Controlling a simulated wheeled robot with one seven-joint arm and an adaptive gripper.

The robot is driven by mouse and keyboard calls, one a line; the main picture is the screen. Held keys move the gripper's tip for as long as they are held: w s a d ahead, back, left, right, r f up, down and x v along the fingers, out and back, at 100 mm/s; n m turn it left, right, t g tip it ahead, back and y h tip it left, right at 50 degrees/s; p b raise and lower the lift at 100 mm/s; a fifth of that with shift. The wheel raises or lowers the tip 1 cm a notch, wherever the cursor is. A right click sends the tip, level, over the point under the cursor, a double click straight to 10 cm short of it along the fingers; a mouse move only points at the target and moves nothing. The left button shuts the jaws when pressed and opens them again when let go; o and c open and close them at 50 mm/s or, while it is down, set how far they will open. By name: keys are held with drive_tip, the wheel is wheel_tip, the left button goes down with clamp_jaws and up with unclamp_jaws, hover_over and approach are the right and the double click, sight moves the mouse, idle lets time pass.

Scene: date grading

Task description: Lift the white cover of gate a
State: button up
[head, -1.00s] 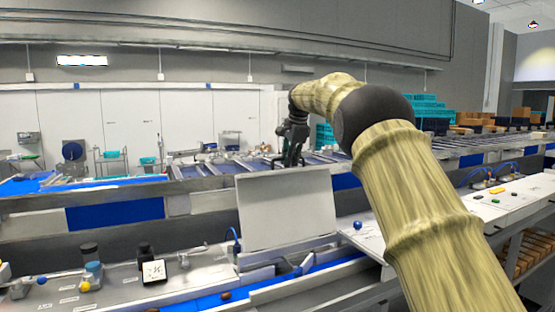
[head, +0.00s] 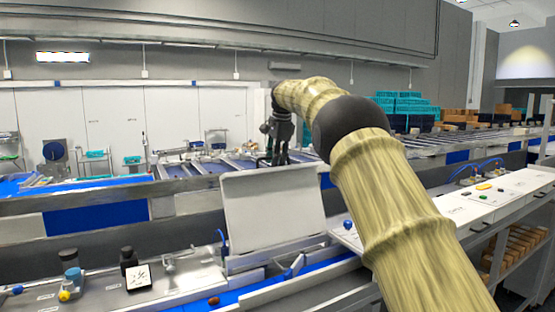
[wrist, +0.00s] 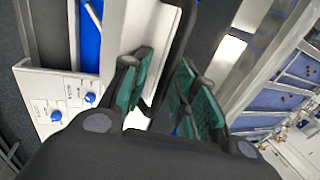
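The white cover (head: 272,210) of a gate stands raised and nearly upright over the blue-belted channel in the head view. I cannot read which gate it is. My gripper (head: 277,158) is at the cover's top edge, pointing down, its tips close to or just behind that edge. In the wrist view my gripper (wrist: 162,92) shows green-padded fingers spread with a gap between them. A white panel, likely the cover (wrist: 150,42), shows beyond and between the fingers. Contact with it cannot be made out.
A blue belt (head: 235,297) runs below the cover. A bench with small bottles and a black-and-white card (head: 138,277) lies to the left. A white panel with colored buttons (head: 480,200) is at the right. Conveyor rails stand behind.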

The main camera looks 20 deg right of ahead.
drive_tip(key=shift+a, duration=0.1)
drive_tip(key=shift+s+r, duration=0.1)
drive_tip(key=shift+r, duration=0.15)
drive_tip(key=v, duration=1.1)
drive_tip(key=shift+r, duration=0.25)
